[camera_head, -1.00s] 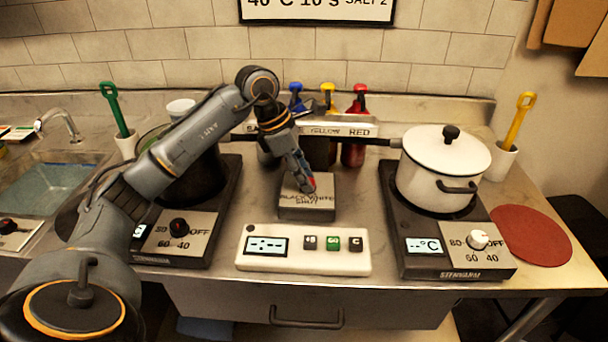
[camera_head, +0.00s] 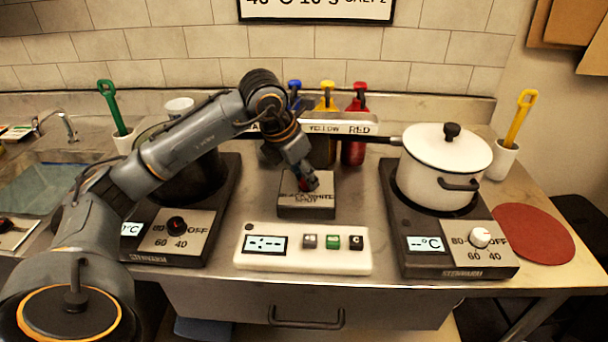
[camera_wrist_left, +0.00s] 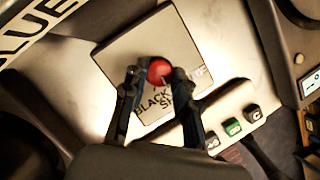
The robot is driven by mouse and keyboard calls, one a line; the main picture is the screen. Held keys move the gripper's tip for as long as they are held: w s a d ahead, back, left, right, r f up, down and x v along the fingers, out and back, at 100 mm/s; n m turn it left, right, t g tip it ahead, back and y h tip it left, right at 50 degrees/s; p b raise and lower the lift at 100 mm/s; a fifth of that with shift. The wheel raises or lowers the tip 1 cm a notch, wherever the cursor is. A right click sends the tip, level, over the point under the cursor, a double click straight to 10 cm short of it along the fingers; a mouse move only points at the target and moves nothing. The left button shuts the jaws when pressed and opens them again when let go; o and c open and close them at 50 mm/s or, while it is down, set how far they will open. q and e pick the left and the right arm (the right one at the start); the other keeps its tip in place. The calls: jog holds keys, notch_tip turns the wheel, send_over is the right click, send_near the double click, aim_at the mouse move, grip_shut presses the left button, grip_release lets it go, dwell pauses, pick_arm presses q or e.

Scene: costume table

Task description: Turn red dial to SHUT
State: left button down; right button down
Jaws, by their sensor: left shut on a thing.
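The red dial (camera_wrist_left: 160,71) is a round knob on a grey box (camera_wrist_left: 120,50) lettered BLACK, WHITE and SHUT. In the head view the box (camera_head: 292,209) stands in the middle of the steel counter, behind the white control panel. My left gripper (camera_head: 307,184) reaches down over the box, and its fingers hide most of the dial. In the left wrist view my left gripper (camera_wrist_left: 155,74) has one finger on each side of the dial and is shut on it. The dial's pointer setting cannot be made out. My right gripper is not in view.
The white panel (camera_head: 350,262) with a display and buttons lies in front of the box. Hotplates stand left and right, the right one with a white lidded pot (camera_head: 435,190). Blue, yellow and red-topped bottles (camera_head: 354,153) stand behind.

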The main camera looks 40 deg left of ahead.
pick_arm(q)
jog(key=shift+n, duration=0.4)
jog(key=c, duration=1)
grip_release()
jog(key=shift+c, duration=0.2)
jog(key=shift+r, duration=0.1)
jog(key=v, duration=1.2)
jog(key=shift+s, duration=0.1)
